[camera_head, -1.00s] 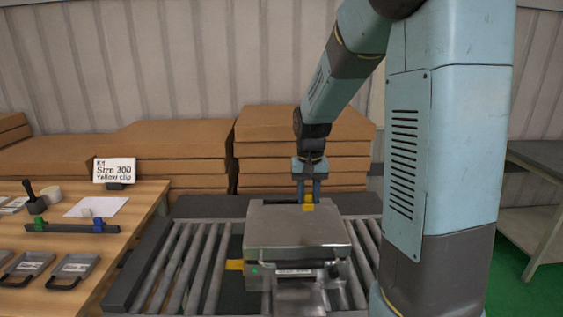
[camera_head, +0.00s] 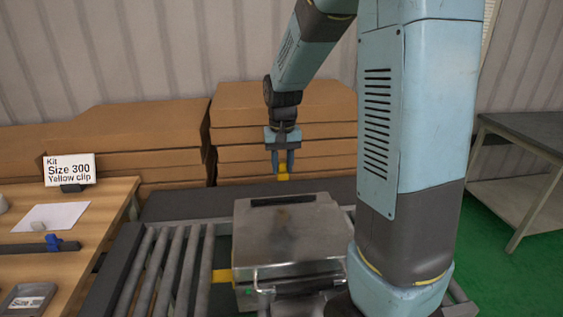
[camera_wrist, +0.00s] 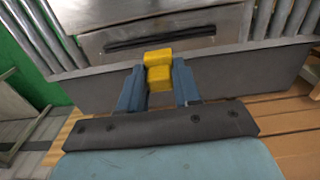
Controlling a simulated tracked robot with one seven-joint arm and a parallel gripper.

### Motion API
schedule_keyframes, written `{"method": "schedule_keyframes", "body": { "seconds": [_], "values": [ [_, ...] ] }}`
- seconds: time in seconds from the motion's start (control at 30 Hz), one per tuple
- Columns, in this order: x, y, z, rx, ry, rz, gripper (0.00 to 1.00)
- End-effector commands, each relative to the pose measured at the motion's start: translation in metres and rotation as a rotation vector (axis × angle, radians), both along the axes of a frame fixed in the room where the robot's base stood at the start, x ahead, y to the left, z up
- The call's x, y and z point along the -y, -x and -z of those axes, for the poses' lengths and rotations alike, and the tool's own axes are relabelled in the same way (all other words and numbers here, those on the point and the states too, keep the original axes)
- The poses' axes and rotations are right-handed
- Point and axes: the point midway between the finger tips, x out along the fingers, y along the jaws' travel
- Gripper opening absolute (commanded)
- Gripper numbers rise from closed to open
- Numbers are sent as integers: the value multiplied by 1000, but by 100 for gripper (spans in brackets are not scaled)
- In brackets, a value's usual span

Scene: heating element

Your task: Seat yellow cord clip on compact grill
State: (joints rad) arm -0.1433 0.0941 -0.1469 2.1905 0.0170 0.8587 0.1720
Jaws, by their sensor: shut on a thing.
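The compact grill (camera_head: 290,236) is a grey metal box with a dark slot along the rear of its lid, standing on the roller conveyor. In the wrist view the grill (camera_wrist: 205,24) shows its slotted side at the top. My gripper (camera_head: 281,172) is shut on the yellow cord clip (camera_head: 283,178), just behind the grill in the head view. In the wrist view the clip (camera_wrist: 158,66) sits between the two blue fingers, apart from the slot. Whether the clip touches the grill cannot be told.
A sign (camera_head: 69,169) reading "Size 300 Yellow clip" stands on the wooden table (camera_head: 100,212) at left. Cardboard stacks (camera_head: 110,128) stand behind. Conveyor rollers (camera_head: 165,262) are bare left of the grill.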

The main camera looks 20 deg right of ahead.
Motion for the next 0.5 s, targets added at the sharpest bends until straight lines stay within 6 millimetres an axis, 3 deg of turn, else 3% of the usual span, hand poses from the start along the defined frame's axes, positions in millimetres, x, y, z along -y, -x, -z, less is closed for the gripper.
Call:
{"method": "schedule_keyframes", "body": {
  "seconds": [0.3,0.5],
  "values": [
    [5,2,0,1,-1,10,4],
    [5,2,10,0,-1,11,4]
  ]
}}
